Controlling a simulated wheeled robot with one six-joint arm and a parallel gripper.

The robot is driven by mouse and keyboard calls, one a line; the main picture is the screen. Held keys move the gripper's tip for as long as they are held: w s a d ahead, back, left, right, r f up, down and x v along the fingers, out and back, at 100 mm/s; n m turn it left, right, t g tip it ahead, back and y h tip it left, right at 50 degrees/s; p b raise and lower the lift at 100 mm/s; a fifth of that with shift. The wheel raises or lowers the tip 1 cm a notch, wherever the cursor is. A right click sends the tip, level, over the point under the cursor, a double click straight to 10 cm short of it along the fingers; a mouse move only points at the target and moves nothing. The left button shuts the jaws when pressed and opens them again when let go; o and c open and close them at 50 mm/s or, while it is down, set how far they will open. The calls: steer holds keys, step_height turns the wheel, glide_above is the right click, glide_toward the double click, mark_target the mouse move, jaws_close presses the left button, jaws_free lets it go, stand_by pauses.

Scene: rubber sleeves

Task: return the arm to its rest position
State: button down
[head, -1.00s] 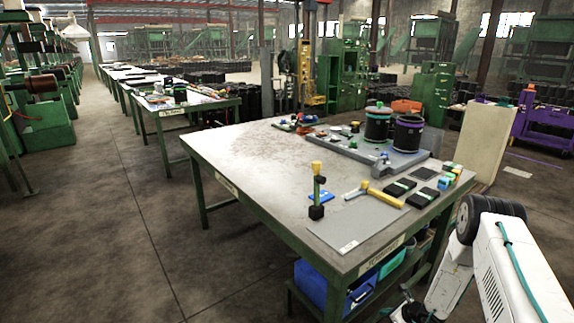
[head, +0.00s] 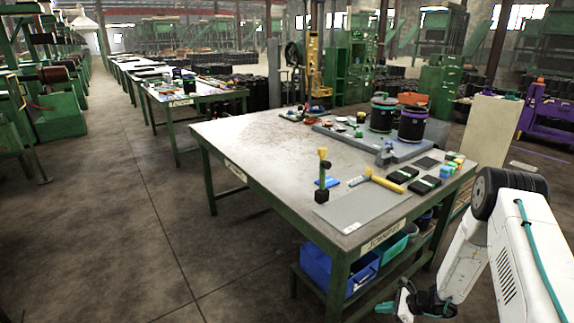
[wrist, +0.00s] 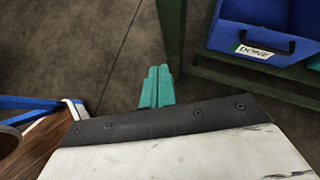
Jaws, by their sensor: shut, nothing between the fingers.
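My arm, white with a dark joint, is folded at the right of the head view, in front of the table's right end. My gripper (head: 394,303) hangs low beside the table's front edge, below the tabletop. In the wrist view its teal fingers (wrist: 157,88) lie together over bare floor, with nothing between them. A white and dark part of my arm covers the lower part of the wrist view.
Open floor (head: 90,230) lies left of the table.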

steer(key=s+a+r+n+g, duration=0.2)
steer(key=s+r+n, duration=0.2)
steer(key=r, duration=0.6)
steer(key=s+a+r+n+g, duration=0.2)
steer(key=s+a+r+n, duration=0.15)
steer(key=r, duration=0.65)
steer(key=s+a+r+n+g, duration=0.1)
steer(key=s+r+n+g, duration=0.3)
steer(key=r, duration=0.6)
steer(key=s+r+n+t+h, duration=0.4)
steer(key=s+r+n+h, duration=0.4)
steer(key=s+r, duration=1.6)
steer(key=n, duration=0.3)
steer(key=shift+s+n+t+h, duration=0.3)
steer(key=shift+n+t, duration=0.05)
steer(key=shift+t, duration=0.05)
